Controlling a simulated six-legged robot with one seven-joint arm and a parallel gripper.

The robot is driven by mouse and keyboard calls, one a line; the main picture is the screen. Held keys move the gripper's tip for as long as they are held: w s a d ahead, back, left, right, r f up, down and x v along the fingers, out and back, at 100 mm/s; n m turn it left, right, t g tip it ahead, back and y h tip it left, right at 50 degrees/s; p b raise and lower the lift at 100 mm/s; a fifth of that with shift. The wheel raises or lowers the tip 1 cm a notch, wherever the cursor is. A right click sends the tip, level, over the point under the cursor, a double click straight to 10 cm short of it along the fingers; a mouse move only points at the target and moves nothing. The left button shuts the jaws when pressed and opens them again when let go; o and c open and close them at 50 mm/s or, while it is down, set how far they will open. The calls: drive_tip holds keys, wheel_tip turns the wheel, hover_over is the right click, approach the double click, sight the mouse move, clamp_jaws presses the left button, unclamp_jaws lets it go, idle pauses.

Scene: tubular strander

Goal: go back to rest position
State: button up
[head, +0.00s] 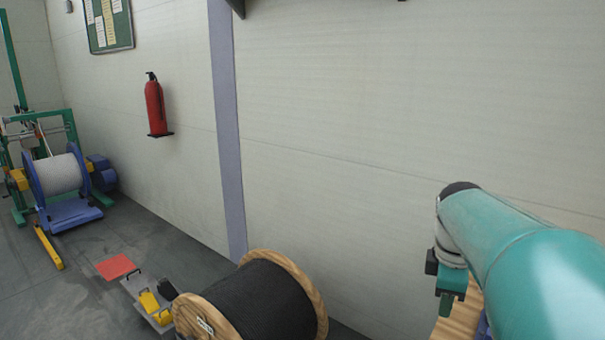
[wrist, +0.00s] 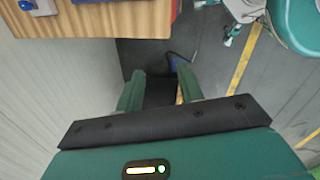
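My gripper (wrist: 159,80) shows in the wrist view with its two green fingers apart and nothing held between them. Dark floor shows past the fingertips. My teal arm reaches in from the right side of the head view, in front of the pale wall. The task names no other object.
A wooden reel of black cable (head: 262,305) stands at the bottom centre. A blue-framed spool machine (head: 62,180) is far left. A red extinguisher (head: 155,106) hangs on the wall. A wooden-topped unit (wrist: 100,18) is close to my gripper in the wrist view.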

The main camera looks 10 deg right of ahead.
drive_tip(key=s+a+f+m+t+y, duration=0.1)
drive_tip(key=s+a+m, duration=0.4)
drive_tip(key=a, duration=0.5)
drive_tip(key=s+a+f+m+t, duration=0.2)
drive_tip(key=s+a+m, duration=0.3)
drive_tip(key=a, duration=0.6)
drive_tip(key=shift+s+m+t+y, duration=0.15)
drive_tip(key=shift+m+t+y, duration=0.2)
drive_tip(key=shift+t, duration=0.35)
drive_tip(key=shift+d, duration=0.2)
